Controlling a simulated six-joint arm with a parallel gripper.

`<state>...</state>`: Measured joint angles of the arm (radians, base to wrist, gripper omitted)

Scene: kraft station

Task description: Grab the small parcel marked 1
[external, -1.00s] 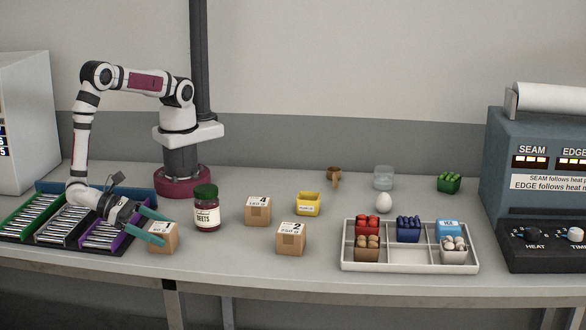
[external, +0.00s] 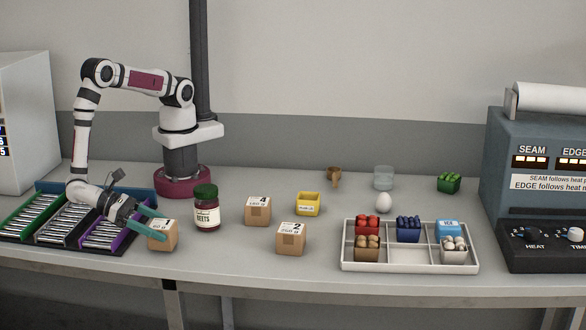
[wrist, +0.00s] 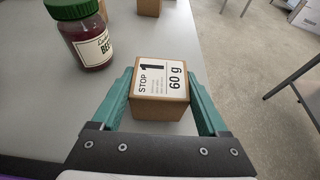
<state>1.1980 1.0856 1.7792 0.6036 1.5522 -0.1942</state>
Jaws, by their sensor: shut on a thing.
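The small brown parcel marked 1 (external: 163,239) stands upright on the table near the front edge, just right of the purple-sided rack. In the wrist view its top label (wrist: 162,78) reads "STOP 1" and "60 g". My gripper (external: 156,228) is low over the table with its green fingers on either side of the parcel. In the wrist view my gripper (wrist: 160,98) is shut on the parcel, one finger along each side.
A jar of beets (external: 206,210) stands close right of the parcel. Parcels marked 4 (external: 257,212) and 2 (external: 291,240) and a yellow bin (external: 308,204) are farther right. The rack of rollers (external: 62,222) lies left. The table's front edge (external: 240,278) is near.

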